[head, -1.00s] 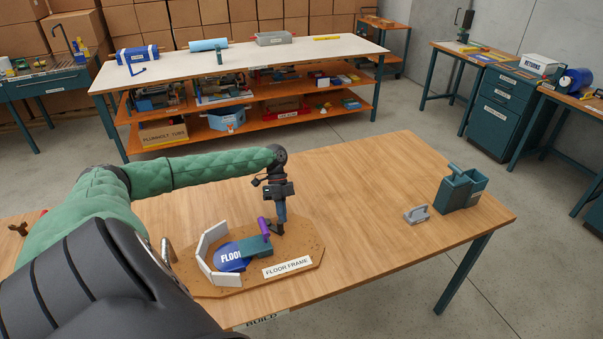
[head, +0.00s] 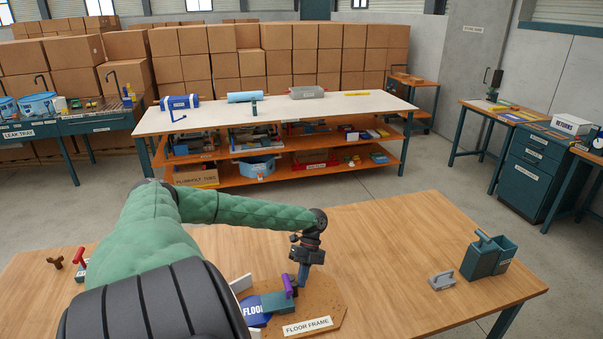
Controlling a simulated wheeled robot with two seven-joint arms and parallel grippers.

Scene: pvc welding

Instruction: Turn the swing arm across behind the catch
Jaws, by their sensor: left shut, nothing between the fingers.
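The wooden board labelled FLOOR FRAME (head: 328,308) lies on the near table, partly hidden by my left arm. On it is a teal block-like arm (head: 274,301), which looks like the swing arm, with a purple handle (head: 289,285) standing at its right end. It lies over a blue round piece (head: 255,315) with white lettering. My left gripper (head: 302,285) points down just right of the purple handle, shut and empty; I cannot tell whether it touches the handle. I cannot clearly make out the catch. My right gripper is out of view.
White angled walls (head: 241,283) stand at the board's left. A grey handled tool (head: 441,281) and a teal caddy (head: 489,256) stand at the right of the wooden table (head: 400,235). A red-handled item (head: 80,260) lies at the left.

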